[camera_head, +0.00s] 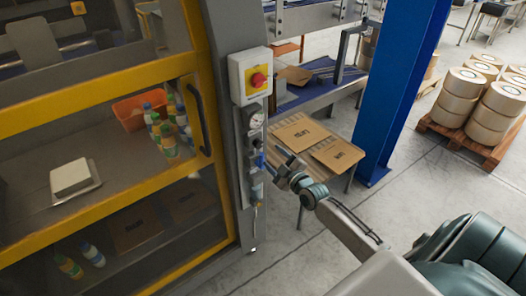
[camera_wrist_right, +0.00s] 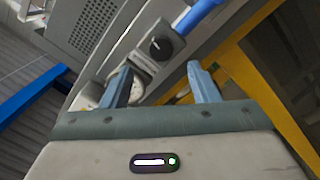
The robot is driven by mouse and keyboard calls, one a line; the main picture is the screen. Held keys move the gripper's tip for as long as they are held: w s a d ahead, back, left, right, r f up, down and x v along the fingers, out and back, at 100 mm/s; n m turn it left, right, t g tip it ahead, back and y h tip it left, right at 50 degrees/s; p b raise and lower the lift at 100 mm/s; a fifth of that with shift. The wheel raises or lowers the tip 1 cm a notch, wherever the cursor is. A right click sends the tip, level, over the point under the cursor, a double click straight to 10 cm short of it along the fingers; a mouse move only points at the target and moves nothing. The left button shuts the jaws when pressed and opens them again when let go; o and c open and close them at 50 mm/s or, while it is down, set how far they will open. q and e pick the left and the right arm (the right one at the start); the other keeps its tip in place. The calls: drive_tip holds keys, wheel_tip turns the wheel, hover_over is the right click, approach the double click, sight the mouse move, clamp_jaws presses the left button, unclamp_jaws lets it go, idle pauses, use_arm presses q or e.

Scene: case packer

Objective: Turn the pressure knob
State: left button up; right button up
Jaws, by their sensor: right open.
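The pressure knob (camera_wrist_right: 160,46) is a round black knob with a pale mark on a grey block, in the right wrist view. A round pressure gauge (camera_head: 253,119) is on the machine's post in the head view. Below it is a column of small fittings (camera_head: 256,190), where I cannot make out the knob clearly. My right gripper (camera_head: 282,158) is close to these fittings, on their right. In the wrist view its two blue-grey fingers (camera_wrist_right: 159,70) are apart and empty, and the knob appears beyond the gap between them, apart from both. My left gripper is out of view.
The yellow-framed door (camera_head: 196,120) with a dark handle is to the left. A table with flat cartons (camera_head: 300,132) and a blue column (camera_head: 398,90) are to the right. Open floor lies below.

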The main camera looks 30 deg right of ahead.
sight(260, 145)
drive_tip(key=w, duration=0.2)
drive_tip(key=w+b, duration=0.2)
drive_tip(key=w, duration=0.1)
drive_tip(key=shift+w+a, duration=0.3)
drive_tip(key=shift+w+d+b, duration=0.1)
drive_tip(key=shift+w+b, duration=0.25)
drive_tip(key=shift+w, duration=0.35)
drive_tip(key=shift+c, duration=0.2)
drive_tip(key=c, duration=0.9)
